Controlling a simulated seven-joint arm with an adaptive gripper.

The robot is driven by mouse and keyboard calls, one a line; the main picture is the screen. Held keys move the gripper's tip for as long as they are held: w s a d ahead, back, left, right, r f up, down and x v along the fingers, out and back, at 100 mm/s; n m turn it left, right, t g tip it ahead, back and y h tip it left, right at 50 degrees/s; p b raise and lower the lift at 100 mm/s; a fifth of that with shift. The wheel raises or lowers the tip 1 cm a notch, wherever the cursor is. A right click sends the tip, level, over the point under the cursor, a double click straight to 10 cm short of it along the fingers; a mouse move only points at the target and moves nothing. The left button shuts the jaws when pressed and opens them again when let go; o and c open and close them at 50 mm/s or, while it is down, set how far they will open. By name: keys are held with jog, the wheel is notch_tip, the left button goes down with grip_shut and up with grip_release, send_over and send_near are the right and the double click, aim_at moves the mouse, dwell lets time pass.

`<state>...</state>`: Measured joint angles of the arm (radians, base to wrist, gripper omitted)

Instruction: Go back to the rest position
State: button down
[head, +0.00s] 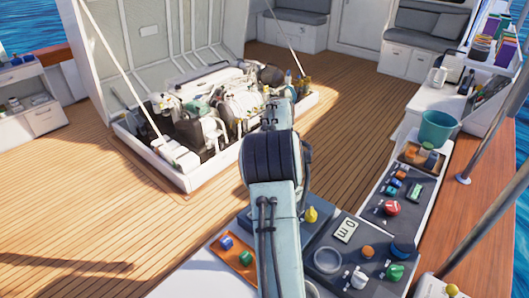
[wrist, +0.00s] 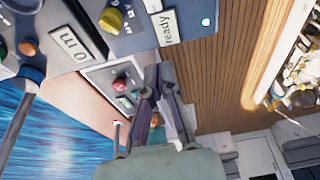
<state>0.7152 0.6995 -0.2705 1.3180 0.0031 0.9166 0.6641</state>
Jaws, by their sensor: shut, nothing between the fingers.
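My gripper (wrist: 158,70) shows in the wrist view with its dark fingers together and nothing between them. It is in the air, clear of the deck. Behind the fingers in that view is a panel with a red knob (wrist: 120,84). In the head view my arm rises through the middle of the picture toward the engine (head: 225,100). The gripper itself cannot be made out there, as my arm covers that area.
The engine sits in an open hatch with a raised lid (head: 150,40). Control panels (head: 345,258) lie at front right. A teal bucket (head: 437,129) and an orange tray (head: 236,252) stand nearby. Wooden deck (head: 70,205) at left is clear.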

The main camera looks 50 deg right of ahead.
jog(key=w+a+r+n+t, duration=0.2)
jog(key=w+a+r, duration=0.2)
jog(key=a+r, duration=0.4)
jog(key=w+a+r+n+t, duration=0.2)
jog(key=w+a+r, duration=0.3)
jog(key=a, duration=0.4)
jog(key=s+a+r+n+y, duration=0.1)
jog(key=s+a+r+n, duration=0.15)
jog(key=a, duration=0.45)
jog(key=s+a+r+n+y, duration=0.1)
jog(key=s+a+n, duration=0.15)
jog(key=a, duration=0.45)
jog(key=s+a+f+n+g, duration=0.1)
jog(key=s+a+f+n, duration=0.2)
jog(key=s, duration=0.4)
jog(key=s+a+f+n+g+y, duration=0.1)
jog(key=s+a+f+n, duration=0.2)
jog(key=s, duration=0.4)
jog(key=s+a+f+n+g+y, duration=0.1)
jog(key=s+a+f+n+g, duration=0.1)
jog(key=s+a+f+n, duration=0.2)
jog(key=s+a+f, duration=0.1)
jog(key=s+a, duration=0.1)
jog(key=s, duration=0.1)
jog(key=shift+f, duration=0.3)
